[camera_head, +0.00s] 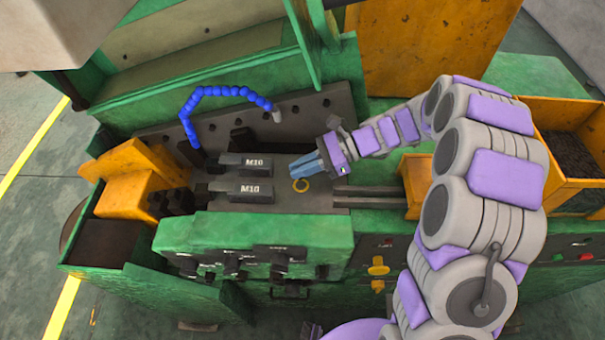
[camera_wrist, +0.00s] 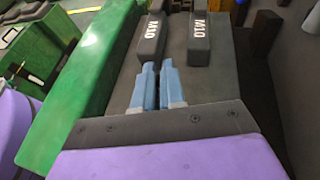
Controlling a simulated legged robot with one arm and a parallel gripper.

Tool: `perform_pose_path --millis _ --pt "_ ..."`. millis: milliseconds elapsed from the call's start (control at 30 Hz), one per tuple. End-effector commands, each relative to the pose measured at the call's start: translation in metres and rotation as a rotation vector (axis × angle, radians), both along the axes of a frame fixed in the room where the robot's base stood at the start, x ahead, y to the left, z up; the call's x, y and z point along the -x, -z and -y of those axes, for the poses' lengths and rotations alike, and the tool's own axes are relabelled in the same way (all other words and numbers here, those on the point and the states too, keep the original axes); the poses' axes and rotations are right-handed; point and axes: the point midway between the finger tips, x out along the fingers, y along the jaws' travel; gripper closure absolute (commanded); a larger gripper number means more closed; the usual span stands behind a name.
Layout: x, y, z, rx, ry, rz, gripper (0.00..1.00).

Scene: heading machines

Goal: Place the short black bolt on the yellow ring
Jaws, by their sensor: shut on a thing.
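My gripper (camera_head: 296,170) hangs over the dark machine bed, its two blue fingers pointing left and down. In the wrist view my gripper (camera_wrist: 157,66) has its fingers close together with a narrow dark gap between them. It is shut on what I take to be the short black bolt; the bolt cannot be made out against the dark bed. In the wrist view the ring does not show.
Two dark blocks marked M10, an upper one (camera_head: 246,162) and a lower one (camera_head: 243,190), lie left of the ring. A blue segmented hose (camera_head: 217,92) arches behind them. Dark rails (camera_head: 368,197) lie to the right. A green control housing (camera_head: 255,240) stands in front.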

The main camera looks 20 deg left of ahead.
Motion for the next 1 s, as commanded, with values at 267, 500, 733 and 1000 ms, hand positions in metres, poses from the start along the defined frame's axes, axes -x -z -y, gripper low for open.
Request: perform_pose_path --millis 267,500,733,1000 --pt "0.0 0.032 0.001 -0.002 -0.001 -0.003 1.0" --pt "0.0 0.032 0.002 -0.002 0.001 0.0 1.0" --pt "0.0 0.035 0.0 -0.001 0.0 0.0 0.8" --pt "0.0 0.035 0.0 0.0 0.0 -0.001 0.65"
